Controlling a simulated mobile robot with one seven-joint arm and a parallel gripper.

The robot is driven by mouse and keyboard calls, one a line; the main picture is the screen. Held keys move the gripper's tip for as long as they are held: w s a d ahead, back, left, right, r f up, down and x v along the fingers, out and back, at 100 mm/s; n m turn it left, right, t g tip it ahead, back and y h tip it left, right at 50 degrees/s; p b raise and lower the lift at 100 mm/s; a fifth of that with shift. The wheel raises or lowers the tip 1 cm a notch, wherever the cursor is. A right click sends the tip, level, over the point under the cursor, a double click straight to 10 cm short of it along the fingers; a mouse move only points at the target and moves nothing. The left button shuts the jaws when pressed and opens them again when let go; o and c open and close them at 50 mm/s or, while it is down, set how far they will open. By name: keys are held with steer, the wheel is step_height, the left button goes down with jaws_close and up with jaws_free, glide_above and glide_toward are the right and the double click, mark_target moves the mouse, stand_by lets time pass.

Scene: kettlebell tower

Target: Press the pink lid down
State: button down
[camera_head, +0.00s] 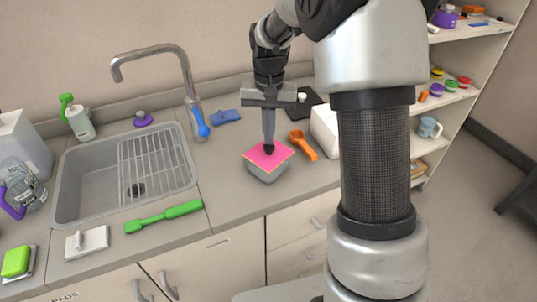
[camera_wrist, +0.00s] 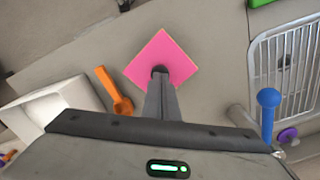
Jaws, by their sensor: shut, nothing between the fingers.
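In the wrist view the fingertips (camera_wrist: 160,70) overlap the lid's near part. I cannot tell for certain whether they touch it. The fingers hide a small part of the lid.
An orange tool (camera_head: 303,145) lies right of the box, beside a white container (camera_head: 325,130). A blue sponge (camera_head: 226,117) lies behind, near the faucet (camera_head: 185,75). The sink (camera_head: 75,190) is to the left, with a green brush (camera_head: 163,217) in front. The counter between sink and box is clear.

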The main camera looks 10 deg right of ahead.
steer(key=shift+f, duration=0.4)
steer(key=shift+s+f, duration=0.15)
steer(key=shift+f, duration=0.05)
stand_by(2.3)
steer(key=shift+r, duration=0.1)
stand_by(1.4)
step_height(320, 180, up, 7)
steer(key=p, duration=0.5)
steer(key=shift+p, duration=0.4)
steer(key=shift+r, duration=0.1)
step_height(320, 180, up, 17)
steer(key=shift+r+p, duration=0.2)
steer(key=shift+p, duration=0.2)
